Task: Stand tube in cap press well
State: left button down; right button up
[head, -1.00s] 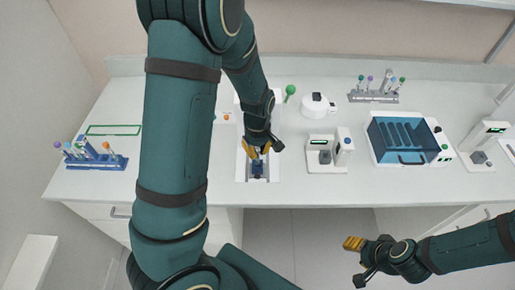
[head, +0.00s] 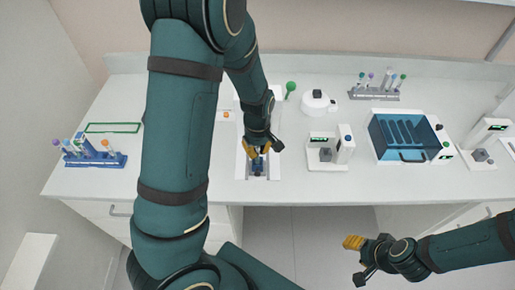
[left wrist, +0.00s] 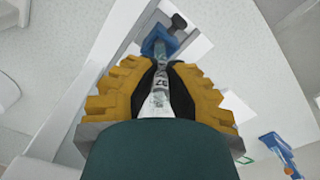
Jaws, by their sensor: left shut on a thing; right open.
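My left gripper (head: 258,151) is shut on a tube, which shows as a clear, labelled body (left wrist: 158,98) between the yellow fingers in the left wrist view. The gripper (left wrist: 157,90) points down over the white cap press (head: 243,170). The press's blue well block (head: 258,168) lies just below the fingertips; in the left wrist view the blue block (left wrist: 158,40) is at the tube's far end. Whether the tube's tip is inside the well or just above it, I cannot tell. My right gripper (head: 353,262) is open and empty, in front of the bench.
A blue rack (head: 95,160) with several tubes stands at the left, near a green outline (head: 113,128). Right of the press are a green-knobbed lever (head: 290,87), a small white device (head: 328,155), a blue-lidded box (head: 403,138) and a grey rack (head: 374,95).

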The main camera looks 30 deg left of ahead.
pick_arm(q)
jog(key=shift+f, duration=0.3)
jog(key=shift+f+b, duration=0.35)
jog(key=shift+b, duration=0.05)
jog(key=c, duration=1)
grip_release()
notch_tip(320, 180, up, 12)
